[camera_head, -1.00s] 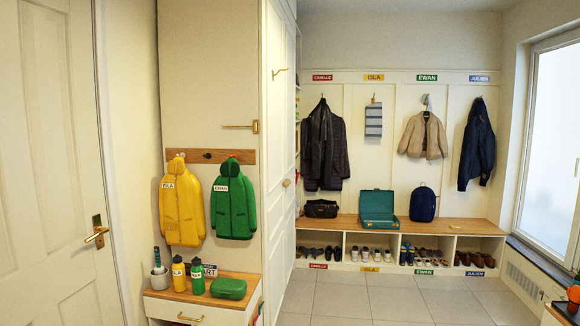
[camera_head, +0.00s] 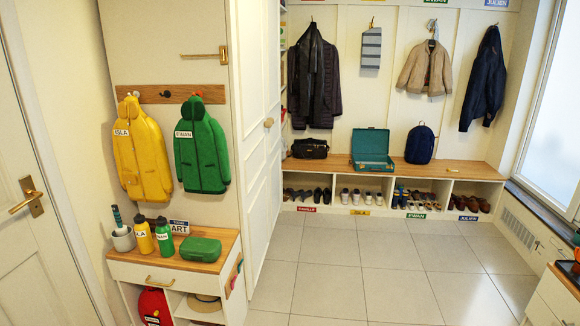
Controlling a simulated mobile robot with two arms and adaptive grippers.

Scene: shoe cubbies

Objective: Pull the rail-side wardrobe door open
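The white panelled wardrobe front (camera_head: 256,165) stands left of the middle, seen at a steep angle, and looks shut. A round brass knob (camera_head: 268,122) sits on it at mid height. The seam between its doors is hard to make out. The wardrobe's pale end panel (camera_head: 165,55) faces me, with a brass bar-like fitting (camera_head: 205,56) near its front edge and a wooden peg rail (camera_head: 170,94) below. Neither of my grippers is in view.
A low cabinet (camera_head: 160,270) with bottles and a green box stands before the end panel. The tiled floor (camera_head: 370,275) is clear up to the shoe bench (camera_head: 460,170). A drawer unit (camera_head: 553,300) stands at the lower right.

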